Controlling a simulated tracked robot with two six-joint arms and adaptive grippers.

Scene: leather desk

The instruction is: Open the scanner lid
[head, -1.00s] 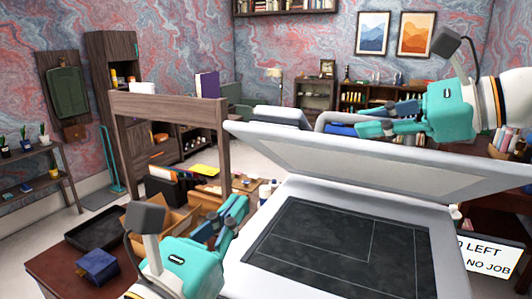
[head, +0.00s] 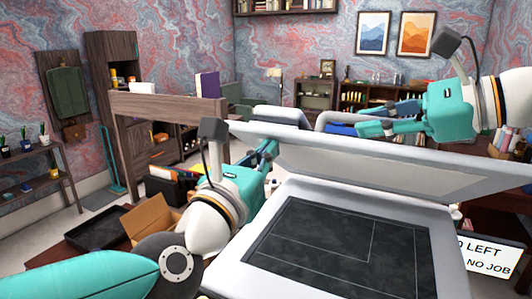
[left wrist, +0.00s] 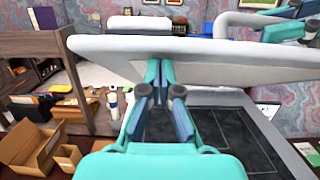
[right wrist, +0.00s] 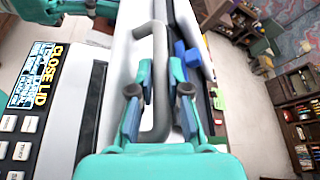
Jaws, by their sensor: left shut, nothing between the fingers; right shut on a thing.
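The pale grey scanner lid (head: 390,165) stands raised at a slant above the dark scanner glass (head: 320,240). My right gripper (head: 362,129) is at the lid's far, upper side, shut on its grey bar handle (right wrist: 158,90). The handle also shows behind the lid in the left wrist view (left wrist: 255,20). My left gripper (head: 268,149) is shut and empty by the lid's left part. In the left wrist view its fingertips (left wrist: 160,72) are close against the lid's edge; I cannot tell whether they touch.
A wooden desk shelf (head: 165,108) stands left of the scanner. An open cardboard box (head: 150,215) and a black tray (head: 98,228) lie on the desk at left. A control panel with a "CLOSE LID" label (right wrist: 42,75) is beside the scanner.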

